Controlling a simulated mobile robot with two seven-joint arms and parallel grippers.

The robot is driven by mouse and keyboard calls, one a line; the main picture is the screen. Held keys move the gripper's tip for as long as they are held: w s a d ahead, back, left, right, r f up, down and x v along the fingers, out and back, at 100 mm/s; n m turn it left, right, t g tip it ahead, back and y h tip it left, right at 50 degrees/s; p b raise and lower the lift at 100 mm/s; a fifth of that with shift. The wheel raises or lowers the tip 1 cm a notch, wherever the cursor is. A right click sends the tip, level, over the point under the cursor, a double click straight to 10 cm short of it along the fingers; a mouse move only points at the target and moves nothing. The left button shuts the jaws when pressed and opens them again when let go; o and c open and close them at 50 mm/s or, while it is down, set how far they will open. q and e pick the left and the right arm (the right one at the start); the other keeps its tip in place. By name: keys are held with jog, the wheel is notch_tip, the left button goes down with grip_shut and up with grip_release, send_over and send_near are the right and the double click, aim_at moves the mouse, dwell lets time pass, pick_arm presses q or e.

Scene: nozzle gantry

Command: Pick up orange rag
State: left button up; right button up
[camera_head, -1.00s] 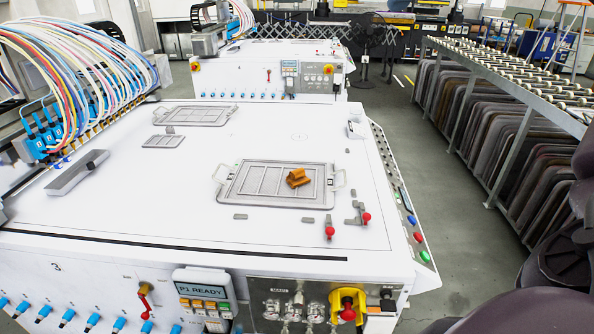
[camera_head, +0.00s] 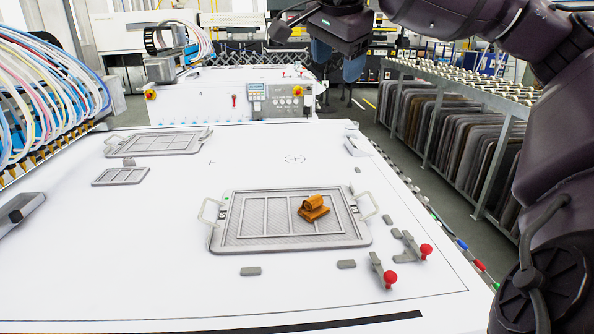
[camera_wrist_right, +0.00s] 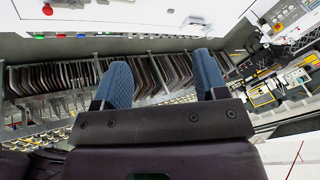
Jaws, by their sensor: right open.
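The orange rag (camera_head: 313,208) lies folded or rolled on the right half of a grey framed tray (camera_head: 232,238) with a handle at each end, on the white machine top. My right gripper (camera_head: 338,68) is high in the head view, well above and apart from the rag. Its two blue fingers are spread with nothing between them. In the right wrist view the open gripper (camera_wrist_right: 162,80) points over the floor and rack area, and the rag is not seen there. My left gripper is not in view.
Two red-knobbed clamps (camera_head: 387,279) stand right of the tray's front corner. Smaller grey frames (camera_head: 120,177) lie at the left. Coloured hoses (camera_head: 40,90) crowd the left edge. A rack of dark panels (camera_head: 450,125) stands at the right. The white top around the tray is mostly clear.

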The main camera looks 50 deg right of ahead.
aim_at(313, 198)
jog(key=w+f+g+b, duration=0.1)
jog(key=w+f+b, duration=0.1)
jog(key=f, duration=0.7)
jog(key=w+d+f+g+b, duration=0.1)
jog(key=w+f+b, duration=0.1)
jog(key=f, duration=0.7)
jog(key=w+f+g+b, duration=0.1)
jog(key=w+f+b, duration=0.2)
jog(key=f, duration=0.6)
jog(key=shift+w+d+f+n, duration=0.3)
jog(key=shift+w+d, duration=0.1)
jog(key=shift+w, duration=0.15)
jog(key=shift+g, duration=0.3)
jog(key=shift+x, duration=3.35)
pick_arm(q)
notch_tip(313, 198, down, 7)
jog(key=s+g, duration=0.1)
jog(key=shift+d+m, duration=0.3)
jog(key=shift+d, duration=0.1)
pick_arm(e)
jog(key=shift+w+d+r, duration=0.1)
jog(key=c, duration=1)
